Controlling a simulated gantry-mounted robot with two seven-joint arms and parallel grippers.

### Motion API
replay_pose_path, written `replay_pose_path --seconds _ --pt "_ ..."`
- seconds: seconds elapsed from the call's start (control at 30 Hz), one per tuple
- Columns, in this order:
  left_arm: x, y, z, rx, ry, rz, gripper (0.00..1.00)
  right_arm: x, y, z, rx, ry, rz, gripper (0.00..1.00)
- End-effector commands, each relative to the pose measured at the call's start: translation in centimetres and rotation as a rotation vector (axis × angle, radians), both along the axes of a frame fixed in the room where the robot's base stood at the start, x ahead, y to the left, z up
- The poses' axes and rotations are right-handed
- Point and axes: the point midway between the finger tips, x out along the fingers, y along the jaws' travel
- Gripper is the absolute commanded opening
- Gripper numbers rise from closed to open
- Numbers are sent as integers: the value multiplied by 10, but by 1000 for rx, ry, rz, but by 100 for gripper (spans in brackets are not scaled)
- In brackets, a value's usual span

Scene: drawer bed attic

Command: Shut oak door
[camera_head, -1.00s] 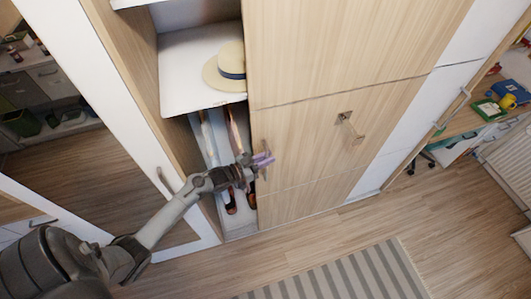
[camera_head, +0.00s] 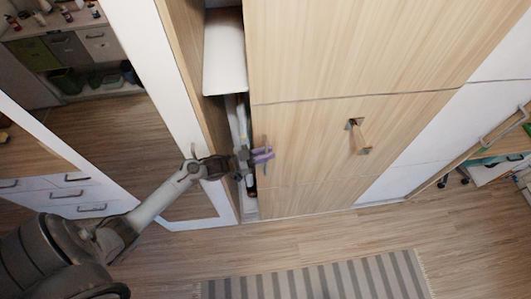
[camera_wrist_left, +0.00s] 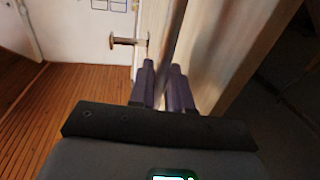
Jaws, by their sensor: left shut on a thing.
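The oak door (camera_head: 310,135) is a pale wood panel of the wardrobe, standing partly open. A narrow gap shows along its left edge, with white shelving (camera_head: 224,55) behind it. My left gripper (camera_head: 263,155) is at the handle near that edge. It is shut on the door handle (camera_wrist_left: 174,38), a bar running up between the fingers (camera_wrist_left: 163,88) in the left wrist view. Part of the handle is hidden by the fingers. My right gripper is not in view.
A second metal handle (camera_head: 358,137) stands out from the wood front to the right. A white-framed mirror door (camera_head: 120,110) stands to the left. A striped rug (camera_head: 320,278) lies on the clear wooden floor in front.

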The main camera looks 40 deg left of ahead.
Motion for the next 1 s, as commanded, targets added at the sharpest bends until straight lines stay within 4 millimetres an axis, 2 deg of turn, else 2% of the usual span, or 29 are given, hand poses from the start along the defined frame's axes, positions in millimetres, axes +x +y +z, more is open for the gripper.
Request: replay_pose_path --seconds 0.03,0.1,0.13,0.43,0.57,1.0 --pt "0 0 0 0 1 1 20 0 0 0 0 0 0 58" --pt "0 0 0 1 2 1 31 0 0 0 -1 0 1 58" --pt "0 0 0 1 2 1 33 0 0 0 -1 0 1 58" --pt "-1 0 -1 0 1 0 33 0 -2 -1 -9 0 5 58" --pt "-8 4 -2 0 2 0 33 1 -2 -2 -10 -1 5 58" --pt "-69 38 -3 3 3 0 33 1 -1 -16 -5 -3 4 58"
